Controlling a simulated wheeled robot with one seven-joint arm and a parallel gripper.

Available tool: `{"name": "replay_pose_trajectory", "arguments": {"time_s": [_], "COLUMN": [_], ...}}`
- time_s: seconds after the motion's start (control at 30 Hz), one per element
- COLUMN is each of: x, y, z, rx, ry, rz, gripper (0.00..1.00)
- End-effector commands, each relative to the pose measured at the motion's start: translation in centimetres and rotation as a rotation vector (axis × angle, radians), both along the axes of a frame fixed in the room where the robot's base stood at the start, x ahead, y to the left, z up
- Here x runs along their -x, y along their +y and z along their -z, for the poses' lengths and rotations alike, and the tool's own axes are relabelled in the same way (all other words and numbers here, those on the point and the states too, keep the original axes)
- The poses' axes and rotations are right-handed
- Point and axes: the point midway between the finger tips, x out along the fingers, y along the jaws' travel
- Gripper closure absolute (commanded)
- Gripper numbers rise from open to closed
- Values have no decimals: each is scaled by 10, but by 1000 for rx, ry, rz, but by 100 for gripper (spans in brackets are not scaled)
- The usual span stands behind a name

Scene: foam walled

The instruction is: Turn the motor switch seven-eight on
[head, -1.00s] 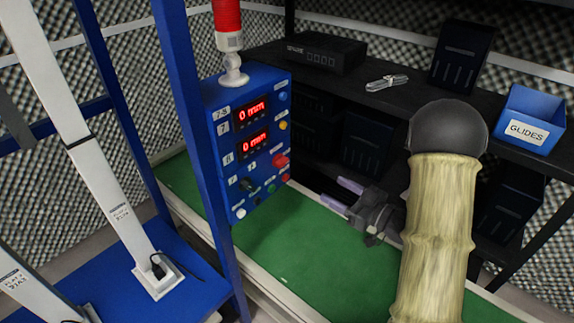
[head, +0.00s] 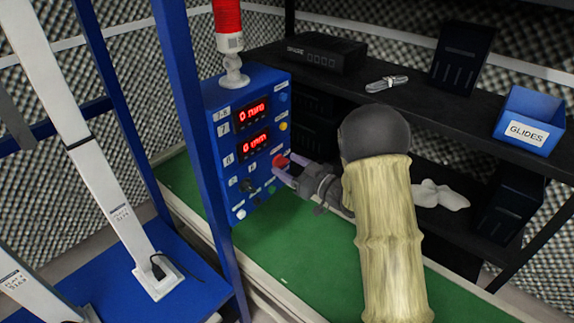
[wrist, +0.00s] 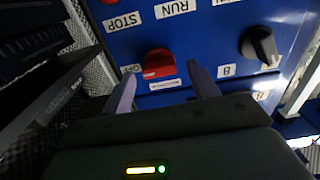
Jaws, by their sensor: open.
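The blue control panel (head: 262,83) carries a red switch knob (head: 280,161) low on its right side. In the wrist view the red knob (wrist: 158,62) stands out from the blue face, with an OFF label (wrist: 131,68) at its left and a label too small to read below it. I take it for the motor switch. My gripper (head: 286,167) is open in front of it.
A blue post (head: 205,150) stands left of the panel. Dark shelves with a GLIDES bin (head: 530,118) are at the right. The green surface (head: 300,245) below is clear.

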Motion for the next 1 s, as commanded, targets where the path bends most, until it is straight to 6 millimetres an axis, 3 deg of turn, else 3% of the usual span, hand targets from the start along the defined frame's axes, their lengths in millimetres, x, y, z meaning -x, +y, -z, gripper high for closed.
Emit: {"name": "replay_pose_trajectory", "arguments": {"time_s": [0.4, 0.63, 1.0], "x": [-7, -7, -7], "y": [9, 9, 9], "z": [0, 0, 1], "rx": [0, 0, 20], "ry": [1, 1, -27], "rz": [1, 1, 1], "gripper": [40, 85, 85]}}
